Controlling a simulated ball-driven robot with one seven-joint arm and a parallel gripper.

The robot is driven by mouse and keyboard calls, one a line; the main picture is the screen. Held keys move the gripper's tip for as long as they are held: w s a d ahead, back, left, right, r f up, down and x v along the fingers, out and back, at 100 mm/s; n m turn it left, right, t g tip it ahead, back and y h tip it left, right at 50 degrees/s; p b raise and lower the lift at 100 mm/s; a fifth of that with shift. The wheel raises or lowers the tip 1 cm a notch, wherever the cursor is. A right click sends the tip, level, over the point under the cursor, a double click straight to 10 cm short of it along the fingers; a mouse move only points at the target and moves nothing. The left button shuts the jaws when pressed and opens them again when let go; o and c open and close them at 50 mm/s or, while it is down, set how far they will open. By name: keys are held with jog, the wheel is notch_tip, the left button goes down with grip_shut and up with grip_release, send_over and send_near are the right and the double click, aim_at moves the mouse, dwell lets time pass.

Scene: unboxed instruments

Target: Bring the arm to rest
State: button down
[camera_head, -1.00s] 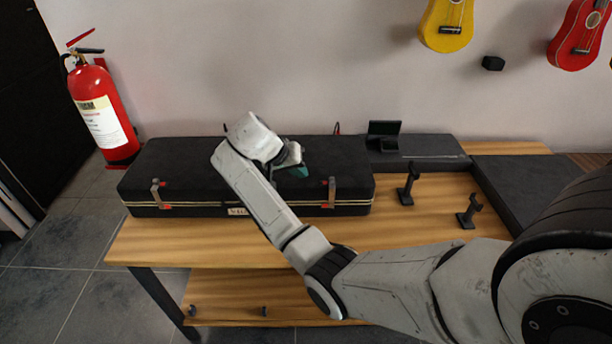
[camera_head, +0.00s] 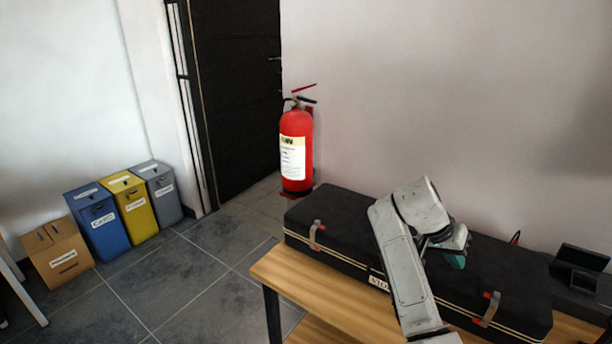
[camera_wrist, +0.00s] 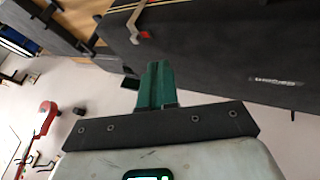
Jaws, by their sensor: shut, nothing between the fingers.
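My gripper (camera_wrist: 157,86) has green fingers that are shut together with nothing between them. In the wrist view it is beside the black instrument case (camera_wrist: 230,45). In the head view my white arm reaches up from the bottom, and the green fingertips (camera_head: 455,260) show just above or against the closed black case (camera_head: 345,222); I cannot tell whether they touch. The case lies on a wooden table (camera_head: 318,303).
A red fire extinguisher (camera_head: 297,150) stands by the wall behind the case. Blue (camera_head: 98,222), yellow (camera_head: 133,206) and grey bins (camera_head: 161,188) and a cardboard box (camera_head: 57,252) stand at the left. The tiled floor (camera_head: 180,290) between them and the table is clear.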

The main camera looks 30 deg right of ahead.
jog(key=s+a+f+n+t+y, duration=0.3)
jog(key=a+f+n, duration=0.4)
jog(key=a+f, duration=0.8)
jog(key=s+a+f+n+t+y, duration=0.1)
jog(key=s+a+f+n+y, duration=0.2)
jog(key=s+a+n, duration=0.4)
jog(key=s+a, duration=0.8)
jog(key=shift+a+f+t, duration=0.15)
jog(key=shift+f+t, duration=0.1)
jog(key=shift+t, duration=0.05)
jog(key=c, duration=1.8)
grip_release()
jog(key=shift+s, duration=0.1)
jog(key=shift+c, duration=0.2)
